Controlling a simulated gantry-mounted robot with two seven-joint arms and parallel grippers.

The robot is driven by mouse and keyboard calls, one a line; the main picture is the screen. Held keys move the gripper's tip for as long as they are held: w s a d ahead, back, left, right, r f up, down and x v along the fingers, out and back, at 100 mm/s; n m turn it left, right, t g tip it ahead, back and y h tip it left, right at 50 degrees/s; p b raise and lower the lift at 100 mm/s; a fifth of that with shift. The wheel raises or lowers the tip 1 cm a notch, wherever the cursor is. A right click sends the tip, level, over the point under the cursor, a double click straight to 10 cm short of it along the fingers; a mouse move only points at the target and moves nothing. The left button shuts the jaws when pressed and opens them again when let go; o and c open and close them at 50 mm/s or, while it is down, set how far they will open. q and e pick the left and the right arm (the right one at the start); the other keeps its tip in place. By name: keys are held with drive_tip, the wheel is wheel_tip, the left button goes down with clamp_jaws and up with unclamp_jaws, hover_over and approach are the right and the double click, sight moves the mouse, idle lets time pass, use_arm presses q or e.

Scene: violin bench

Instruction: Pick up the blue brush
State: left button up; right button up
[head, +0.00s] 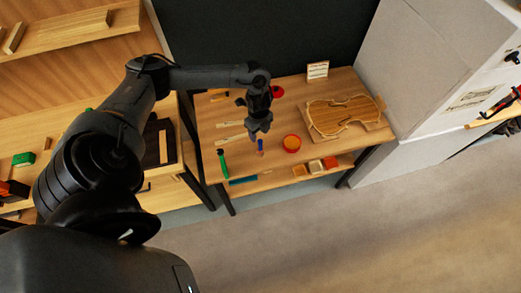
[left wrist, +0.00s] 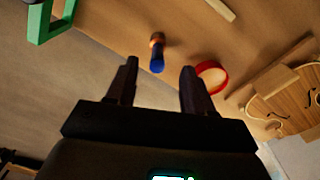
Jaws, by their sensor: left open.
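The blue brush (head: 260,147) stands out as a small blue piece on the wooden bench, just below my left gripper (head: 259,134) in the head view. In the left wrist view the brush (left wrist: 157,61) has a blue end toward me and an orange-brown band with a dark part at its far end. It lies beyond and between the open fingertips of my left gripper (left wrist: 160,68), with no visible contact. The jaws are empty. My right gripper is not in view.
A red round container (head: 292,143) is right of the brush. A violin body (head: 342,113) lies farther right on the bench (head: 205,105). A green tool (head: 222,163) and pale wooden strips (head: 230,124) are to the left.

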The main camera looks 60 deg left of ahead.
sight(260, 141)
use_arm(q)
drive_tip(key=f, duration=0.2)
drive_tip(key=d+f, duration=0.1)
drive_tip(key=f, duration=0.1)
drive_tip(key=shift+d+f, duration=0.2)
drive_tip(key=shift+f, duration=0.15)
drive_tip(key=shift+a+f, duration=0.1)
drive_tip(key=shift+f, duration=0.45)
clamp_jaws()
